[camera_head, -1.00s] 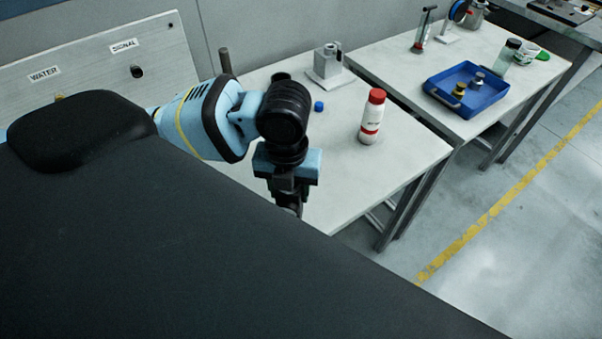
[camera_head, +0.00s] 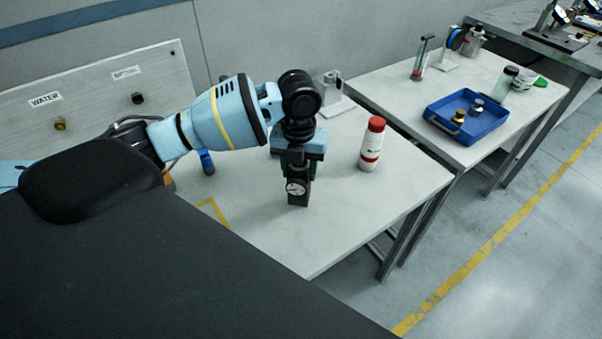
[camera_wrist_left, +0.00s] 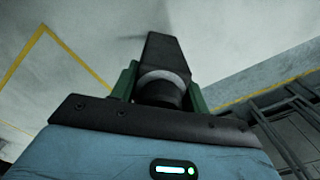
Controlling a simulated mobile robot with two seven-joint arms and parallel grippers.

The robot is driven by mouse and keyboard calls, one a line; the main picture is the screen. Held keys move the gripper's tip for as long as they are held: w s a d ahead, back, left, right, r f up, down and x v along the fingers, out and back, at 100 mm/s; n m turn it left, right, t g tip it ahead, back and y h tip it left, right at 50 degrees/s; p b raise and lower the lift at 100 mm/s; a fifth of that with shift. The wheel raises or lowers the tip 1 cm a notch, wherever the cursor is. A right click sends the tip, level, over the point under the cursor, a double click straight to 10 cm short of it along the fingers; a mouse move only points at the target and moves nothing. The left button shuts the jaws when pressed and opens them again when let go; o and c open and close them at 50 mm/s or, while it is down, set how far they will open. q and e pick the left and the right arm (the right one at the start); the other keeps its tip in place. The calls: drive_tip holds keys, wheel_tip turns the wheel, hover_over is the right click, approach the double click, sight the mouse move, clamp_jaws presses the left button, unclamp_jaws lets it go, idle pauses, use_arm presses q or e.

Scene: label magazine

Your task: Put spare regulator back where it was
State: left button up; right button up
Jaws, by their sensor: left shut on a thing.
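The spare regulator (camera_head: 297,190) is a dark block with a small round white-faced gauge. My left gripper (camera_head: 298,165) points down and is shut on it, over the near bench. In the left wrist view the regulator (camera_wrist_left: 165,55) shows as a dark block with a pale ring, between green finger pads. I cannot tell whether its bottom touches the bench top. A yellow outline (camera_head: 213,205) is marked on the bench to the left of the regulator, partly hidden by my own body. It also shows in the left wrist view (camera_wrist_left: 45,30). My right gripper is not in view.
A white bottle with a red cap (camera_head: 371,146) stands right of the gripper. A grey fixture (camera_head: 331,92) is behind the arm. A blue item (camera_head: 206,162) stands near the panel (camera_head: 90,90) labelled WATER. A blue tray (camera_head: 483,124) is on the farther bench.

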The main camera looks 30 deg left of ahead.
use_arm(q)
drive_tip(key=f, duration=0.1)
drive_tip(key=w+f, duration=0.1)
drive_tip(key=f, duration=0.1)
drive_tip(key=shift+w+a+f, duration=0.25)
drive_tip(key=shift+a, duration=0.05)
drive_tip(key=shift+f, duration=0.2)
drive_tip(key=o, duration=1.3)
drive_tip(key=shift+c, duration=0.2)
drive_tip(key=shift+r, duration=0.1)
wheel_tip(320, 180, up, 11)
drive_tip(key=shift+f, duration=0.15)
drive_tip(key=shift+r, duration=0.7)
drive_tip(key=shift+s, duration=0.1)
